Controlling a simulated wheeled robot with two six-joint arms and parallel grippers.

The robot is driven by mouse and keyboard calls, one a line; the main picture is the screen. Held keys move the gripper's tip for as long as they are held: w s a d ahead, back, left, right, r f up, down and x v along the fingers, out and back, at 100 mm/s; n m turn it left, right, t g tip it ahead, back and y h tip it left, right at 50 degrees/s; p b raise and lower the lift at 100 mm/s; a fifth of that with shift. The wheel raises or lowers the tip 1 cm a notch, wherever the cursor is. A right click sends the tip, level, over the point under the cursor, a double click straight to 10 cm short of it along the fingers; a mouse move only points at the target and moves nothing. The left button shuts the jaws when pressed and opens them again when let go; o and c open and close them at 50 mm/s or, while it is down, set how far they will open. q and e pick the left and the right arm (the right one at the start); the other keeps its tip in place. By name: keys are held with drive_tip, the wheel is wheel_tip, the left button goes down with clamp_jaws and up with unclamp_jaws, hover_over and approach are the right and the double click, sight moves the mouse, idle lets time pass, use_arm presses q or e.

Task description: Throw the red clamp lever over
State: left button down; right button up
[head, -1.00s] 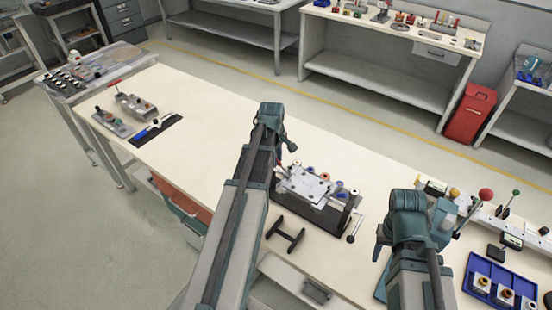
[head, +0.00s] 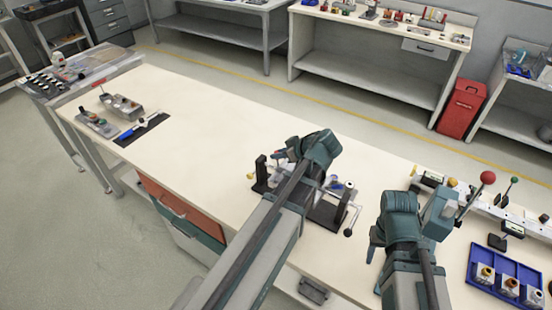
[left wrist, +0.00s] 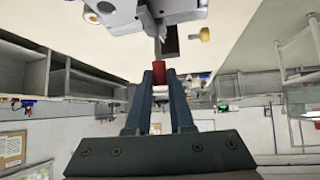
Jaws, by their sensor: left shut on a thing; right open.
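The red clamp lever (left wrist: 158,72) shows in the left wrist view as a red grip on a metal stem, between the fingertips of my left gripper (left wrist: 159,76). My left gripper is shut on it. In the head view a bit of red shows at the left gripper (head: 279,154), just above the fixture (head: 325,212). My left arm and wrist hide most of the fixture's plate there. In the left wrist view the grey underside of a fixture part (left wrist: 120,14) is close above the lever. My right gripper (head: 376,250) is open and empty, right of the fixture.
A black upright (head: 262,174) with a yellow knob (head: 250,176) stands left of the fixture. A ball-ended handle (head: 349,232) sticks out at its right. A blue tray (head: 475,274) lies at the right. The bench left of the fixture is largely clear.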

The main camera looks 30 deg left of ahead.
use_arm(q)
drive_tip(key=shift+d+f+y+b, duration=0.2)
drive_tip(key=shift+d+y+b, duration=0.25)
drive_tip(key=shift+y+b, duration=0.35)
drive_tip(key=c, duration=0.8)
unclamp_jaws()
drive_tip(key=shift+r, duration=0.1)
drive_tip(key=p+v, duration=0.7)
drive_tip(key=v, duration=0.6)
drive_tip(key=shift+s+d+r, duration=0.25)
drive_tip(key=shift+d, duration=0.05)
